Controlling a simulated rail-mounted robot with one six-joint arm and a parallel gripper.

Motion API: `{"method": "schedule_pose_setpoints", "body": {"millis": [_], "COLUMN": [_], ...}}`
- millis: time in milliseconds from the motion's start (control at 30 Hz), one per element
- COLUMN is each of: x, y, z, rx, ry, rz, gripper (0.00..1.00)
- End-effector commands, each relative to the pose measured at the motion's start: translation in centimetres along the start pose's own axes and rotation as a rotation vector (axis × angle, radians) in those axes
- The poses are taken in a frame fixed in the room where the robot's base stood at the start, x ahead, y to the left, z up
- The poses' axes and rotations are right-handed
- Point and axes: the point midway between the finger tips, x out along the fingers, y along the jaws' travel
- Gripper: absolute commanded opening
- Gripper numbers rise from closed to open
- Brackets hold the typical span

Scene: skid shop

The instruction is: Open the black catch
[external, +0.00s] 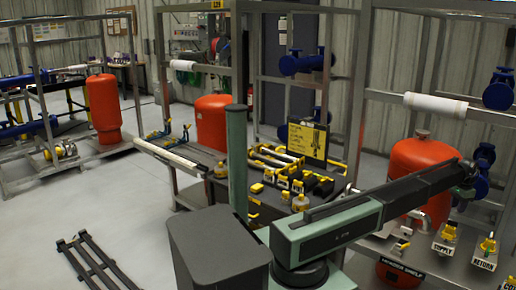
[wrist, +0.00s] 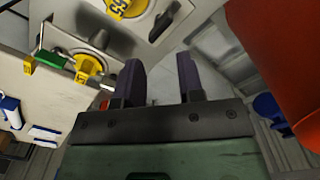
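My gripper (wrist: 160,76) shows in the wrist view with its two dark fingers apart and nothing between them. Ahead of it is a grey metal panel (wrist: 135,32). A small dark lever-like part (wrist: 165,20) on that panel lies just beyond the fingertips and may be the black catch; I cannot tell for sure. The fingers appear apart from it. In the external view my arm reaches to the right across the red tank (external: 420,160). The gripper there is small and partly hidden, and I cannot pick out a black catch.
Yellow tagged valves (wrist: 88,66) and a green part (wrist: 50,59) sit left of my fingers. The red tank (wrist: 285,50) is close on the right. In the external view, SUPPLY (external: 447,232) and RETURN (external: 487,248) valves stand on a metal shelf. A cart with yellow tools (external: 285,165) stands left of my arm.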

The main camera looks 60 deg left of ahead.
Motion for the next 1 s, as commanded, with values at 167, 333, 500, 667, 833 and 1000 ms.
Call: {"method": "schedule_pose_setpoints", "body": {"millis": [167, 333, 500, 667, 833, 1000], "x": [-0.5, -0.5, -0.9, -1.4, -1.3, -1.3], "y": [0.0, 0.0, 0.0, 0.0, 0.0, 0.0], "z": [0.0, 0.0, 0.0, 0.0, 0.0, 0.0], "rx": [-0.301, -0.328, -0.439, -0.673, -0.689, -0.686], "ry": [0.0, 0.0, 0.0, 0.0, 0.0, 0.0], "rz": [0.0, 0.0, 0.0, 0.0, 0.0, 0.0], "gripper": [0.35, 0.35, 0.35, 0.35, 0.35, 0.35]}}
